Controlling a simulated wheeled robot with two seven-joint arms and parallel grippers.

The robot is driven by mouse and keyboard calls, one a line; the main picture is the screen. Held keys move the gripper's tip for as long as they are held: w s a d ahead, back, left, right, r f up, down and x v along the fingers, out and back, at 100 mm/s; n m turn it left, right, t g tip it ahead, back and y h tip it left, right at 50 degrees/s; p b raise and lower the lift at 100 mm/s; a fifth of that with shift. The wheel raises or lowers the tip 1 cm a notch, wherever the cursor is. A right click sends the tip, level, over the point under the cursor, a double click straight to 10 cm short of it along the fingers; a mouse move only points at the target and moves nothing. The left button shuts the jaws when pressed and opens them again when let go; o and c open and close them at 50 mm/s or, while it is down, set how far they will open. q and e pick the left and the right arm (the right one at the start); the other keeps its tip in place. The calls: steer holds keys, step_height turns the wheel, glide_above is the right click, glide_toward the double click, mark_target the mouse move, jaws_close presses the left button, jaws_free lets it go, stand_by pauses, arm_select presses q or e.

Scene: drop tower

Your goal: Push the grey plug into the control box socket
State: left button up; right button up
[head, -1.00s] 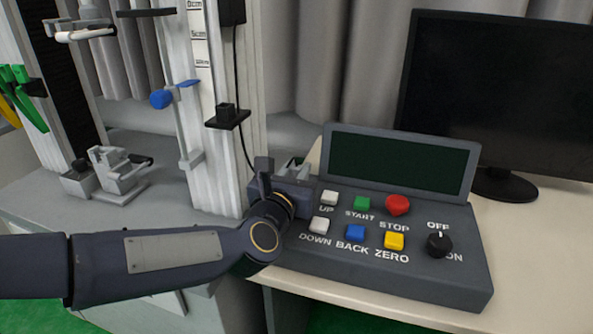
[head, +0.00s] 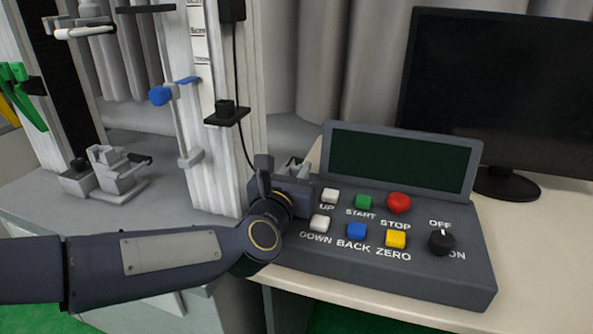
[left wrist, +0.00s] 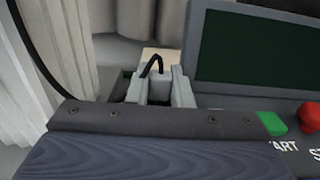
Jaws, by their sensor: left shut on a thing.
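The dark grey control box (head: 455,283) stands on the table, with a dark green screen, coloured buttons and a black knob. My left gripper (head: 294,167) is at the box's back left corner, beside the screen. In the left wrist view its two light grey fingers (left wrist: 159,88) are shut on the grey plug (left wrist: 158,91), which shows only partly between them. A black cable (left wrist: 152,64) loops up from the plug. The socket is hidden by my gripper and wrist, so I cannot tell how far the plug is in. My right gripper is not in view.
The drop tower (head: 212,165) stands just left of the box, with a black bracket (head: 227,116) on its column and a cable hanging down. A black monitor (head: 500,90) stands behind the box. The cream table top (head: 540,250) is clear at right.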

arm_select(q)
steer(key=o, duration=0.8)
steer(key=shift+f, duration=0.25)
steer(key=shift+o, duration=0.2)
steer(key=v, duration=0.8)
steer(key=shift+r, duration=0.1)
